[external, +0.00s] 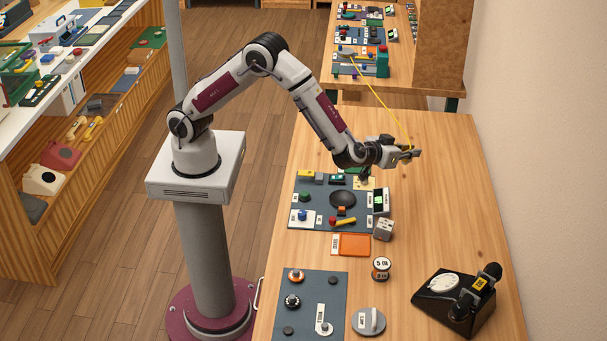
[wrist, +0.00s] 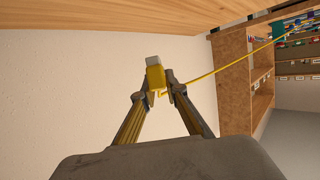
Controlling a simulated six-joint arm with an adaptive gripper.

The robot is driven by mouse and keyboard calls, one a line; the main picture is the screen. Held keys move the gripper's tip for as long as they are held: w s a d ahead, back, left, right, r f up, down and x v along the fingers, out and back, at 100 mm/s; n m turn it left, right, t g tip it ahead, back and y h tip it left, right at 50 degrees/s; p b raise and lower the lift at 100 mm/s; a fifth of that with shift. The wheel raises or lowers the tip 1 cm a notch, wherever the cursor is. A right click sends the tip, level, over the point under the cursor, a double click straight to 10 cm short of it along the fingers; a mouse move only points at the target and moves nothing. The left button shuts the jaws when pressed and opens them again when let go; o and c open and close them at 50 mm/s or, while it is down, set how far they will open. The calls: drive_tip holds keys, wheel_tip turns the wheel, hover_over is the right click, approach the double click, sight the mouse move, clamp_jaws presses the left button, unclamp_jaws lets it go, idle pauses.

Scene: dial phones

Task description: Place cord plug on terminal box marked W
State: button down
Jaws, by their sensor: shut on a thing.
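My gripper (external: 411,153) is held in the air over the far right part of the wooden table. In the wrist view, my gripper (wrist: 157,93) is shut on the yellow cord plug (wrist: 155,75), which has a pale tip. A yellow cord (external: 379,98) runs from my gripper back to the far bench; the wrist view also shows the cord (wrist: 210,74). A small grey box with dark markings (external: 384,229) stands beside the blue-grey panel. I cannot read a W on any box, so I cannot tell which is the terminal box.
The blue-grey panel (external: 317,202) holds a dark dome and several small parts. An orange tray (external: 353,244), a spool (external: 381,268) and a black dial phone (external: 455,302) stand nearer.

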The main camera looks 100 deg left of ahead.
drive_tip(key=s+d+m+t+h, duration=0.1)
drive_tip(key=s+d+m+h, duration=0.1)
drive_tip(key=d, duration=0.6)
drive_tip(key=s+d+m+t+h, duration=0.1)
drive_tip(key=s+d+m+h, duration=0.1)
drive_tip(key=d, duration=0.6)
drive_tip(key=shift+s, duration=0.8)
hover_over(388, 224)
drive_tip(key=shift+a+f, duration=0.1)
drive_tip(key=shift+f, duration=3.05)
drive_tip(key=shift+f, duration=0.1)
drive_tip(key=shift+f, duration=1.8)
drive_tip(key=shift+f, duration=0.4)
